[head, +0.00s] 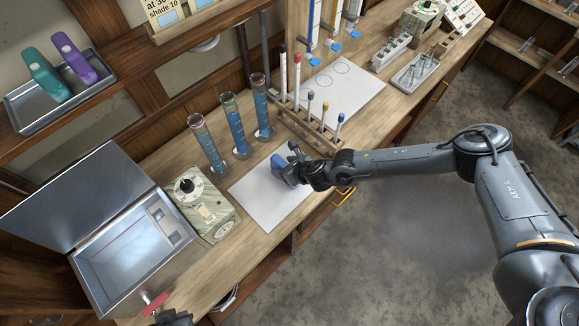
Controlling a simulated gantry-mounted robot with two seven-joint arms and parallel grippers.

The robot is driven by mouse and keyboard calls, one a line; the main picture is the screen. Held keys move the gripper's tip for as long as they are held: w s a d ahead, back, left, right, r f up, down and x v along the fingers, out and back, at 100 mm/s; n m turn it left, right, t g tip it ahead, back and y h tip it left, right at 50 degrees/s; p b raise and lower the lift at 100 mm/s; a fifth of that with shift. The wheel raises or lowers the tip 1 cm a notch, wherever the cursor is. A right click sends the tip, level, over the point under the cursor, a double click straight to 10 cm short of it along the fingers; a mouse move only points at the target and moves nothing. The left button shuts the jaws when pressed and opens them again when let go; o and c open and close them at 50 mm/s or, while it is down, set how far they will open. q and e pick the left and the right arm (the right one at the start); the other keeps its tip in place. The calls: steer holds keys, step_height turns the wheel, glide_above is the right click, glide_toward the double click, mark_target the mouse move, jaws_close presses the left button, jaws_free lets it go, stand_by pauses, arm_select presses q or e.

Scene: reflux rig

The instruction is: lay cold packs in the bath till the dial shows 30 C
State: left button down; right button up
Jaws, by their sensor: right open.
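An open steel box (185,258) with a raised lid (60,205) stands at the left end of the bench; it looks like the bath. Beside it is a pale green control unit (205,205) with a black knob and a round dial (226,229), too small to read. My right gripper (284,166) is open over the white mat. A blue piece (283,172) shows at its fingers; I cannot tell whether it is a cold pack. A dark part of my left gripper (174,318) shows at the bottom edge, near the box's red handle (155,303); its fingers are unclear.
Three tall cylinders of blue liquid (236,130) stand behind the white mat (255,196). A wooden rack (308,128) of capped tubes stands close behind my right gripper. A second white sheet (345,85) lies farther right.

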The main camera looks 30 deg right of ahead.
steer(key=shift+s+d+r, duration=0.15)
steer(key=shift+s+r, duration=0.15)
steer(key=shift+r, duration=0.25)
steer(key=v, duration=1)
steer(key=s+a+r+m+y, duration=0.1)
steer(key=s+a+r+m, duration=0.25)
steer(key=a+m, duration=0.5)
steer(key=s+a+r+m+y, duration=0.1)
steer(key=s+a+r+m, duration=0.3)
steer(key=a+m, duration=0.5)
steer(key=s+d+f+m+g+h, duration=0.2)
steer(key=s+d+f+m, duration=0.2)
steer(key=s+d+m, duration=0.3)
steer(key=s+d+f+m+g+h, duration=0.2)
steer(key=s+d+f+m+g, duration=0.1)
steer(key=s+d+m, duration=0.4)
steer(key=d+f+m, duration=0.1)
steer(key=d+m, duration=0.2)
steer(key=m, duration=0.3)
steer(key=shift+d+h, duration=0.3)
steer(key=shift+d, duration=0.1)
